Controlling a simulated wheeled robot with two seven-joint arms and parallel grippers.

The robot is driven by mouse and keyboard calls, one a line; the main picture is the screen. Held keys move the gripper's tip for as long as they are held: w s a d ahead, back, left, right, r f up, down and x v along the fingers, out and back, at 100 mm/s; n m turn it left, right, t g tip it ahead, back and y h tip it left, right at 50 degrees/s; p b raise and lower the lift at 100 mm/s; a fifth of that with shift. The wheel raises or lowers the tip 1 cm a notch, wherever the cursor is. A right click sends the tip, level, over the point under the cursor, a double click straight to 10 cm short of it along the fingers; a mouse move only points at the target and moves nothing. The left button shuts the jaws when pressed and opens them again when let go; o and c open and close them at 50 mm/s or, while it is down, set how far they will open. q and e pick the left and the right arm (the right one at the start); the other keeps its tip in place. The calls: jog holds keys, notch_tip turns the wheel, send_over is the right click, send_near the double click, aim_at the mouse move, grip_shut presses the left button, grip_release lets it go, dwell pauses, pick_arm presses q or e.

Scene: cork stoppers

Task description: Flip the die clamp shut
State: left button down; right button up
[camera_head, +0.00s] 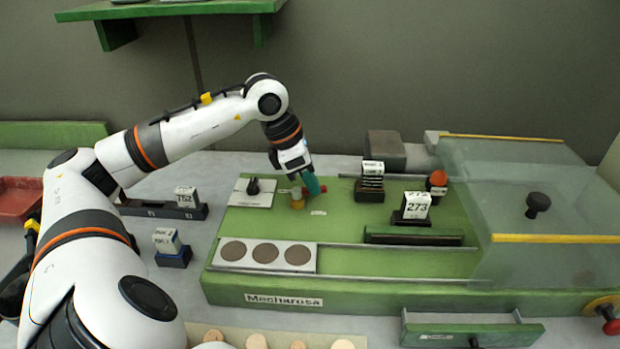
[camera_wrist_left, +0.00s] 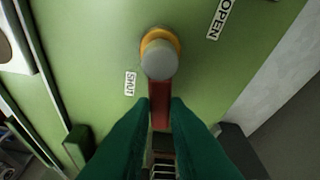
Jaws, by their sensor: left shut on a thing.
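The die clamp shows in the head view as a brass pivot (camera_head: 297,202) with a red lever (camera_head: 323,188) on the green machine bed. In the left wrist view, the grey-capped pivot (camera_wrist_left: 160,57) has the red lever (camera_wrist_left: 160,105) running down from it between my fingers. My right gripper is not in view.
A plate with a black knob (camera_head: 253,187) is left of the clamp. A dark block with stacked plates (camera_head: 370,182) and a block marked 273 (camera_head: 415,207) stand to the right. A clear cover (camera_head: 520,200) spans the machine's right end. Green bed (camera_head: 350,228) is bare in front of the clamp.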

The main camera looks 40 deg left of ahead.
pick_arm(q)
jog(key=shift+s+d+m+g+h, duration=0.1)
jog(key=shift+s+m+g+h, duration=0.1)
jog(key=shift+m, duration=0.45)
jog(key=shift+s+d+m+g+h, duration=0.1)
jog(key=shift+m+g+h, duration=0.1)
jog(key=shift+m, duration=0.45)
jog(key=c, duration=1.4)
grip_release()
jog(key=p+v, duration=0.1)
jog(key=v, duration=1.1)
